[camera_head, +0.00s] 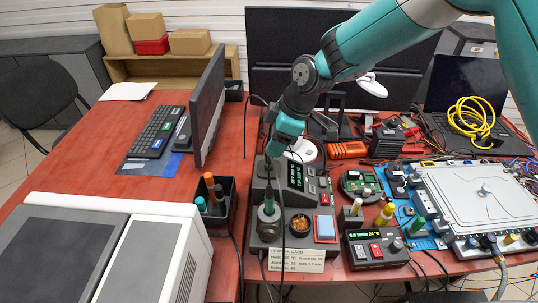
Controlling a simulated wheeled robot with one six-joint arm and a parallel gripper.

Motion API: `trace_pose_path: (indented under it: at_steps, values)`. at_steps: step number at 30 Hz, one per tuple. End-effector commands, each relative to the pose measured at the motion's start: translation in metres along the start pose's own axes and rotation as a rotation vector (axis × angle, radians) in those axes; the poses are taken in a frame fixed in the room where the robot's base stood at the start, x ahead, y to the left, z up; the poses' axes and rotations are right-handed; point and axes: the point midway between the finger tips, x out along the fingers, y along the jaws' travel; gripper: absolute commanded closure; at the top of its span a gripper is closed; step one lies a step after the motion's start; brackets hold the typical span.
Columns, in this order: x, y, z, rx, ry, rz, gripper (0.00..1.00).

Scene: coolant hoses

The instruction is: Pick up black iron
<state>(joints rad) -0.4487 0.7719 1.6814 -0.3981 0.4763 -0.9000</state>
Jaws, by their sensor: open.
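A black iron (268,194) with a slim dark handle stands upright in a green-rimmed holder on the grey soldering station (315,240). My gripper (280,147) comes down from the upper right and hangs just above the iron and slightly to its right in the picture. It is open, and I see nothing held in it. Its fingers are small and dark here, so I cannot tell whether they touch the iron's top. A dark cable hangs across the front of the station.
A black bin (226,213) with orange and teal handles stands left of the station. A monitor (208,107) rises behind it. Cables lie around.

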Motion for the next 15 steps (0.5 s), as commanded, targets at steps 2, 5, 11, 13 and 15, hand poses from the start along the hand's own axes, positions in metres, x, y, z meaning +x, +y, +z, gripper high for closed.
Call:
trace_pose_path:
  at_steps: [2,5,11,13,15]
  values:
    - [0.011,-0.003,0.0,0.001,-0.003,-0.005,0.49]
    - [0.025,-0.002,0.0,0.0,-0.001,-0.003,0.49]
    - [0.034,-0.001,0.001,0.0,0.001,0.0,0.49]
    - [0.034,-0.001,0.001,0.0,0.001,0.0,0.49]
    - [0.034,-0.001,0.001,0.0,0.001,0.0,0.53]
